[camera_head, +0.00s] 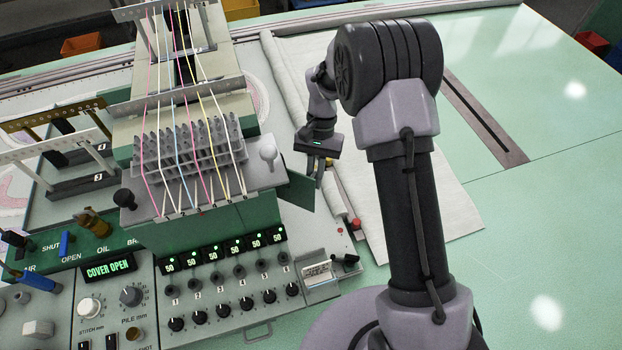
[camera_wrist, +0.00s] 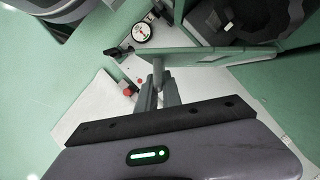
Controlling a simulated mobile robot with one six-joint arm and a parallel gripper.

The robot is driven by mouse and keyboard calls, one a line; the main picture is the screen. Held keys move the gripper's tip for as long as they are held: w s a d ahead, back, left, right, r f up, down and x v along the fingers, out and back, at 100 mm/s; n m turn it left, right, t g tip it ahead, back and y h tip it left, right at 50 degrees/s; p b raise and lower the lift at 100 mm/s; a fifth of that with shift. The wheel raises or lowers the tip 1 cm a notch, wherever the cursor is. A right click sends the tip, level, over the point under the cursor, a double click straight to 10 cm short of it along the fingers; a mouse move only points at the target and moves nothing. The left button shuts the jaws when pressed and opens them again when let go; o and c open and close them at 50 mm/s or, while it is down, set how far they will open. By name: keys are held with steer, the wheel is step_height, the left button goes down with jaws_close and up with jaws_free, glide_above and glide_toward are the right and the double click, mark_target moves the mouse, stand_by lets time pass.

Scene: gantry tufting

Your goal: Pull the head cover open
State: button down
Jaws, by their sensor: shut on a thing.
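The head cover (camera_head: 298,186) is a green panel on the right side of the tufting head, and it stands swung out from the head. In the wrist view the cover (camera_wrist: 205,57) shows as a pale green panel seen nearly edge-on. My gripper (camera_head: 319,178) is beside the cover's outer edge. In the wrist view my gripper (camera_wrist: 157,92) is shut on the cover's small grey handle (camera_wrist: 158,75). The dark inside of the head (camera_wrist: 240,18) shows beyond the panel. The display (camera_head: 108,267) reads "COVER OPEN".
Colored yarns run over the head to a row of grey guides (camera_head: 190,145). A control panel with dials (camera_head: 228,298) fills the lower left. A roll of white cloth (camera_head: 300,100) lies right of the head. The green table (camera_head: 540,200) is clear at the right.

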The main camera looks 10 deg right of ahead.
steer(key=w+a+n+h+p, duration=0.2)
steer(key=w+n+h+p, duration=0.1)
steer(key=w+n, duration=0.7)
steer(key=shift+w+a+n+t+h+p, duration=0.15)
steer(key=shift+n+t+h+p, duration=0.2)
steer(key=shift+h, duration=0.25)
steer(key=c, duration=1.5)
jaws_free()
steer(key=p+v, duration=0.1)
steer(key=v, duration=0.6)
steer(key=shift+r, duration=0.25)
steer(key=shift+r, duration=0.1)
